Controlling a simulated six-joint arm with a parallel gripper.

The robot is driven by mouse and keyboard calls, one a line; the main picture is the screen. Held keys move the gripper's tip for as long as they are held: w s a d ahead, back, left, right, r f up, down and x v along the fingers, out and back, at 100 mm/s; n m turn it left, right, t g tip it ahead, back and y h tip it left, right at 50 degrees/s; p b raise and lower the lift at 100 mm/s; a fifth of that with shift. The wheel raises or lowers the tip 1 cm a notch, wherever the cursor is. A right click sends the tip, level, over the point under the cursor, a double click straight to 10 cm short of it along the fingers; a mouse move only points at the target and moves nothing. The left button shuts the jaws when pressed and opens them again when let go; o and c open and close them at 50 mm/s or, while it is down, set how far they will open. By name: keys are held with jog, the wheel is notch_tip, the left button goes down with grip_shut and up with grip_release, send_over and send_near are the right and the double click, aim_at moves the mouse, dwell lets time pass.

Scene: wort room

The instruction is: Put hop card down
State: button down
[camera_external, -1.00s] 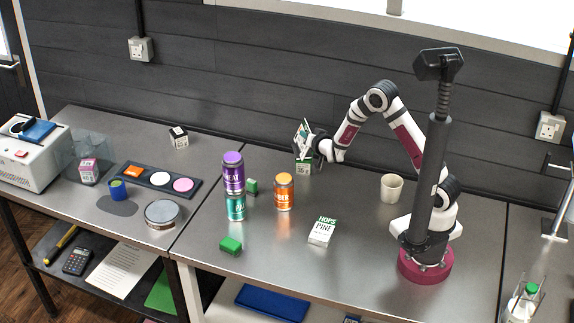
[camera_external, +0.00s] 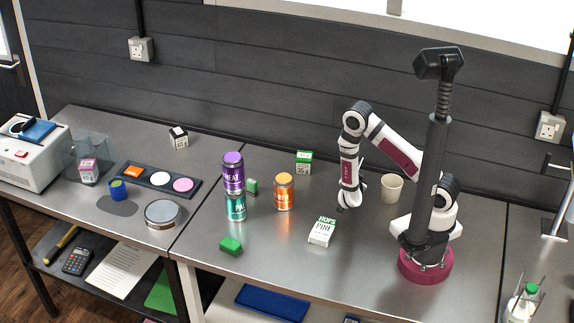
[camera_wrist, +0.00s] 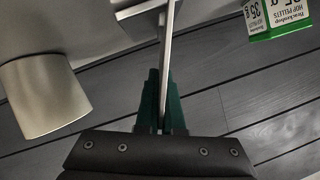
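My gripper (camera_wrist: 163,100) has dark green fingers close together around a thin pale edge in the wrist view. This looks like the hop card (camera_wrist: 168,45) seen edge-on, standing out past the fingertips; its face is not visible.
A cream mug (camera_external: 391,188) stands close to my arm. A green-white hop pellets box (camera_external: 304,162) stands near the wall. Bench front centre is clear.

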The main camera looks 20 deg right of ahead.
jog(key=shift+f, duration=0.15)
jog(key=c, duration=1)
grip_release()
jog(key=shift+c, duration=0.2)
